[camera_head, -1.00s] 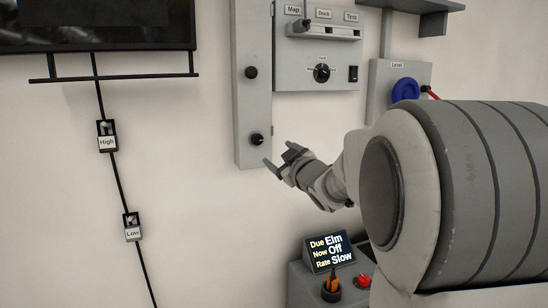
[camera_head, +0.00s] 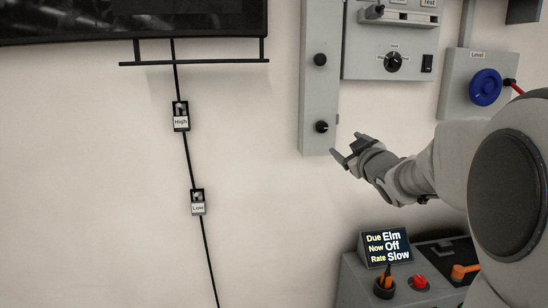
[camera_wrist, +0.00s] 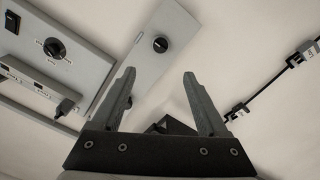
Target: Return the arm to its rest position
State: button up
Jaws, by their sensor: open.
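My gripper (camera_head: 350,148) is in the head view, just below and right of the lower end of a tall grey panel (camera_head: 318,90). Its fingers point to the left. In the wrist view my gripper (camera_wrist: 160,95) shows two dark fingers spread apart with nothing between them. The panel's lower black knob (camera_head: 321,127) is close above and left of the fingertips, and it also shows in the wrist view (camera_wrist: 160,45). My arm reaches in from the right side of the head view.
A panel with a rotary dial (camera_head: 394,62) and a panel with a blue wheel (camera_head: 486,87) hang at upper right. A console display (camera_head: 388,247) reads Due Elm, Now Off, Rate Slow. High (camera_head: 181,117) and Low (camera_head: 197,202) switches hang on a cable. Bare wall lies left.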

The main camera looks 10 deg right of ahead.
jog(key=s+a+f+m+g, duration=0.2)
jog(key=s+a+f+g, duration=0.2)
jog(key=s, duration=0.8)
jog(key=s+a+f+m+g+p, duration=0.1)
jog(key=s+a+f+g, duration=0.3)
jog(key=s, duration=0.7)
jog(key=s+a+f+m+g+p, duration=0.1)
jog(key=s+a+f+m+g, duration=0.2)
jog(key=s, duration=0.9)
notch_tip(320, 180, down, 2)
jog(key=shift+s+a+f+g, duration=0.25)
jog(key=shift+s+a+g, duration=0.05)
jog(key=shift+a+g, duration=0.3)
jog(key=shift+c, duration=0.2)
